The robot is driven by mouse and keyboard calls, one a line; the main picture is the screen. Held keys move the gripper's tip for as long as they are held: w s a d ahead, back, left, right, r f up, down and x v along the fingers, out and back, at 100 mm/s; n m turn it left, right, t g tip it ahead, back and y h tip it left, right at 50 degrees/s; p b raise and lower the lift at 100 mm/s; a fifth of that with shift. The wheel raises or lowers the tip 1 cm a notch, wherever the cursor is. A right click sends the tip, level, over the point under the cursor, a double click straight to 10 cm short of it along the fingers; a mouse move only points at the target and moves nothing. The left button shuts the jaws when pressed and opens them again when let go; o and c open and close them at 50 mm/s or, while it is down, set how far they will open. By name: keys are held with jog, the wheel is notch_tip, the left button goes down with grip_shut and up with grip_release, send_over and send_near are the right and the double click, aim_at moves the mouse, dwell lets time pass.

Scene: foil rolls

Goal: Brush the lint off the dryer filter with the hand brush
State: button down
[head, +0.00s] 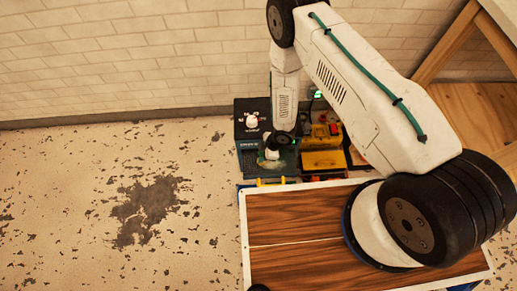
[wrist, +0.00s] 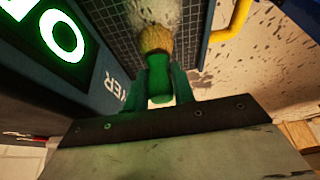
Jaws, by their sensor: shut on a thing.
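My gripper (wrist: 160,85) is shut on the green handle of the hand brush (wrist: 158,75), which stands between its two fingers. The brush's straw-coloured bristles (wrist: 155,40) point away from the gripper, toward the dark gridded mesh of the dryer filter (wrist: 112,22). Pale grey lint (wrist: 150,12) lies over the mesh just beyond the bristle tips. The bristles look close to the lint; I cannot tell if they touch. In the head view my gripper (head: 272,154) is low over the dark unit by the wall, and the brush is too small to make out there.
A dark blue panel with a green lit display (wrist: 55,35) stands left of the brush. A yellow bar (wrist: 232,18) is at the right. In the head view a yellow machine (head: 322,161) sits right of the gripper. A wood-topped surface (head: 285,228) lies in front.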

jog(key=shift+a+r, duration=0.1)
jog(key=shift+a, duration=0.25)
notch_tip(320, 180, up, 7)
jog(key=shift+r, duration=0.35)
jog(key=shift+s, duration=0.15)
